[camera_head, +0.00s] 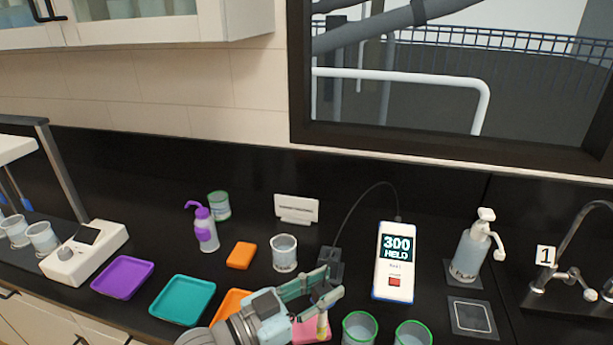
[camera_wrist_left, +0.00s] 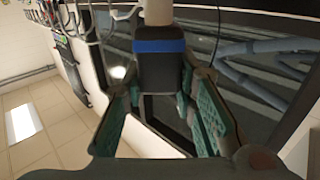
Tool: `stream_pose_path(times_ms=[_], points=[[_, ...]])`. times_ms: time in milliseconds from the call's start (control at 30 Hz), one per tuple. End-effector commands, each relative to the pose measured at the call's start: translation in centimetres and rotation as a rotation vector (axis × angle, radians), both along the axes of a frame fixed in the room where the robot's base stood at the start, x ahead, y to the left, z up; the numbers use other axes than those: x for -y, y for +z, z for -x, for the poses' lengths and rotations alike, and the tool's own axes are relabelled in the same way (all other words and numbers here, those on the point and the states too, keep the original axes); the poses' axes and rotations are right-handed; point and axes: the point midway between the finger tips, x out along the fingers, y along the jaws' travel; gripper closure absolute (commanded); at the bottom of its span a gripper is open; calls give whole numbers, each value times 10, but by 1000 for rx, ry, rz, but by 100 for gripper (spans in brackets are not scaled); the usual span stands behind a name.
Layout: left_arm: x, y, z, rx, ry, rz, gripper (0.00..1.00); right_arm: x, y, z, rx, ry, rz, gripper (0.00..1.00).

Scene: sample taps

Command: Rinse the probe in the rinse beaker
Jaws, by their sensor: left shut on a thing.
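My left gripper (camera_head: 332,283) is shut on the probe, which hangs upright between the fingers. Its pale shaft with a yellowish part (camera_head: 322,324) shows below the fingers in the head view. In the left wrist view the probe's dark body with a blue band (camera_wrist_left: 160,62) sits between the green finger pads (camera_wrist_left: 165,105). A clear beaker (camera_head: 284,256), which looks like the rinse beaker, stands left of and behind the fingers, apart from the probe. The meter (camera_head: 395,264) reads 300 HELD, and a cable (camera_head: 353,212) runs from it toward the probe. My right gripper is not in view.
Two green-rimmed beakers (camera_head: 360,328) (camera_head: 412,334) stand at the front, right of the probe. A pink pad (camera_head: 308,330) lies near the probe's lower end. A white sign (camera_head: 297,209), purple wash bottle (camera_head: 204,230), orange block (camera_head: 241,255) and teal tray (camera_head: 183,300) are left and behind.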

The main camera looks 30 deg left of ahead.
Motion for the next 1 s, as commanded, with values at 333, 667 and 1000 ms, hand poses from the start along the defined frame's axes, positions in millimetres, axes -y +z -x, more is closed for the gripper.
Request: stream_pose_path(times_ms=[333, 667, 1000], points=[[-141, 37, -132, 8, 484, 0, 99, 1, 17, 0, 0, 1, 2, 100], [-215, 71, -167, 1, 750, -3, 99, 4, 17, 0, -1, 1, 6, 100], [-214, 26, -166, 0, 748, -5, 99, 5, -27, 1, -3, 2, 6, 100]])
